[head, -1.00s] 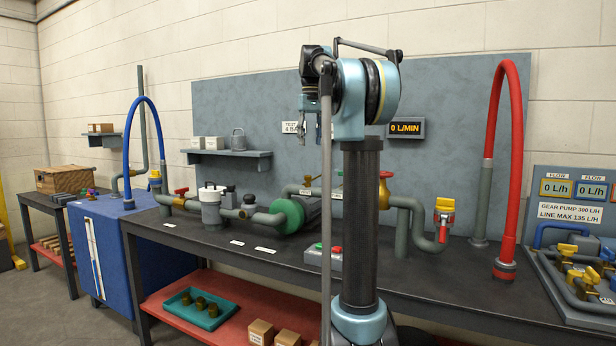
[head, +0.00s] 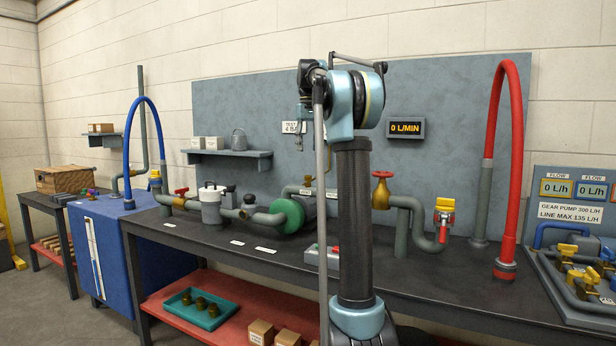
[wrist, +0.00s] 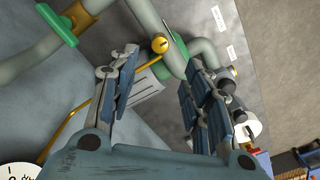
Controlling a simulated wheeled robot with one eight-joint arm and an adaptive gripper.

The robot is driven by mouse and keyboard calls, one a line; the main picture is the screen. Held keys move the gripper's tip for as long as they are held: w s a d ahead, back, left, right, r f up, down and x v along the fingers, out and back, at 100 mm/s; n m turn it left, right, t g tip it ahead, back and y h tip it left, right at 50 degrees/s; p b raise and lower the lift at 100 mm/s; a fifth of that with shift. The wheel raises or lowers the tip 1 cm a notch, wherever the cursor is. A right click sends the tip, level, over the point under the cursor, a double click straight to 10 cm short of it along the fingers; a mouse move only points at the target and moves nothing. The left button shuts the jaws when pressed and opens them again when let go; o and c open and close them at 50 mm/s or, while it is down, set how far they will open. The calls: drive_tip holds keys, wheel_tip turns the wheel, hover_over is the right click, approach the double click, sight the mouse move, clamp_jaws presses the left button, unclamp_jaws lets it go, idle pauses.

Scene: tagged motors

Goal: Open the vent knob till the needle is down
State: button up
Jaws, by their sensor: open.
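My gripper (wrist: 165,90) is open and empty, its two dark blue-grey fingers spread apart. A small round yellow knob (wrist: 160,45) with a dark slot shows beyond the fingertips, beside a grey-green pipe; I cannot tell whether it is the vent knob. A thin yellow tube (wrist: 98,97) runs down and left near it. A white gauge dial (wrist: 15,174) is cut off at the lower left corner of the wrist view, and its needle cannot be read. In the head view my gripper (head: 299,140) hangs in front of the blue-grey backboard, above the bench pipes.
Pipes and a green round housing (head: 289,215) stand on the dark bench (head: 430,275). A red valve wheel (head: 381,190) and a red-and-yellow valve (head: 444,212) are to the right. A white-topped pot (head: 211,203) stands left. A flow display (head: 405,128) reads 0 L/MIN.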

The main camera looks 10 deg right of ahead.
sight(308, 179)
wheel_tip(308, 179, down, 11)
drive_tip(key=shift+f, duration=0.1)
idle(0.4)
